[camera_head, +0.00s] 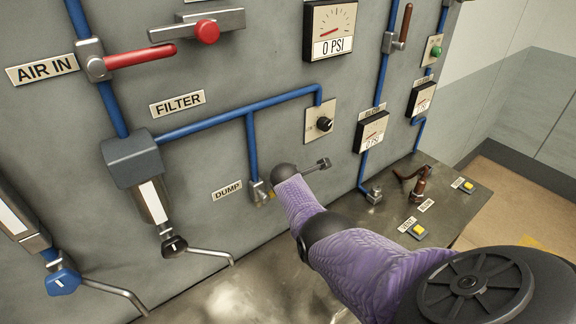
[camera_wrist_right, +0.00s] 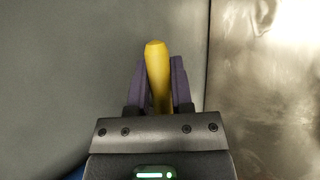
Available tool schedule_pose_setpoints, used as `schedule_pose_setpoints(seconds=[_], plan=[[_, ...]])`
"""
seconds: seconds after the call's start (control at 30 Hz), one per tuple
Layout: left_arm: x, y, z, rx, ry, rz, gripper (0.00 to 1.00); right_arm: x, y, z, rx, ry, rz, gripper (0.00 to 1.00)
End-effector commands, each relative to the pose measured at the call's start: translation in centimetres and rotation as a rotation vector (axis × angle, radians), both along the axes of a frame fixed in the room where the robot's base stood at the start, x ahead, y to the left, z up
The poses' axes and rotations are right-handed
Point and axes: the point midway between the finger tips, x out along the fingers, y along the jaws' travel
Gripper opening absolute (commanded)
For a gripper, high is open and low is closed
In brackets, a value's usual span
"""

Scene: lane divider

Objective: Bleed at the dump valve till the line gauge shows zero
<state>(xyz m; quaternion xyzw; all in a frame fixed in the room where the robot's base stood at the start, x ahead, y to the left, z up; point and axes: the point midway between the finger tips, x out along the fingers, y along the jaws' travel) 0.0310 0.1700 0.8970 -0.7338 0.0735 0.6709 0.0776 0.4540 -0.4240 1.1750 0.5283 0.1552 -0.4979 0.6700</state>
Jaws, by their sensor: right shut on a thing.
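The dump valve (camera_head: 257,193) sits at the lower end of a blue pipe, beside the DUMP label (camera_head: 227,190). Its yellow handle shows in the right wrist view (camera_wrist_right: 157,68). My right gripper (camera_wrist_right: 158,85) is shut on this handle, with one purple finger on each side. In the head view my right arm and hand partly cover the valve, and the fingertips are hard to make out. The large gauge (camera_head: 330,32) at the top reads 0 PSI, its needle at the low left. My left gripper is not in view.
A red-handled AIR IN valve (camera_head: 140,57) and a filter (camera_head: 135,165) are at left. Two smaller gauges (camera_head: 372,131) (camera_head: 421,99) are at right. A steel shelf (camera_head: 215,290) below holds yellow buttons (camera_head: 418,231) (camera_head: 467,185) and a brown-handled part (camera_head: 420,185).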

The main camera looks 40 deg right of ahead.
Motion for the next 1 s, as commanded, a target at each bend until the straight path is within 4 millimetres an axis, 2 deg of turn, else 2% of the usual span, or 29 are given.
schedule_pose_setpoints(seconds=[0.3, 0.77, 0.8, 0.93, 1.0], plan=[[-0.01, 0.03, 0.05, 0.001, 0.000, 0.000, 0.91, -0.05, -0.02, -0.69, 0.079, -0.006, 0.000, 0.00], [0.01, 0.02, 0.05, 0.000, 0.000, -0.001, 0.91, -0.04, 0.06, -0.80, 0.090, -0.007, 0.001, 0.00], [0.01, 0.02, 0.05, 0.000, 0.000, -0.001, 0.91, -0.04, 0.06, -0.80, 0.090, -0.007, 0.001, 0.36], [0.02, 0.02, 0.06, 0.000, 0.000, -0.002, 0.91, -0.02, 0.03, -0.76, 0.089, -0.008, 0.001, 0.63], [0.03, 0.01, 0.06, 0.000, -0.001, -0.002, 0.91, -0.01, 0.02, -0.74, 0.088, -0.008, 0.002, 0.63]])
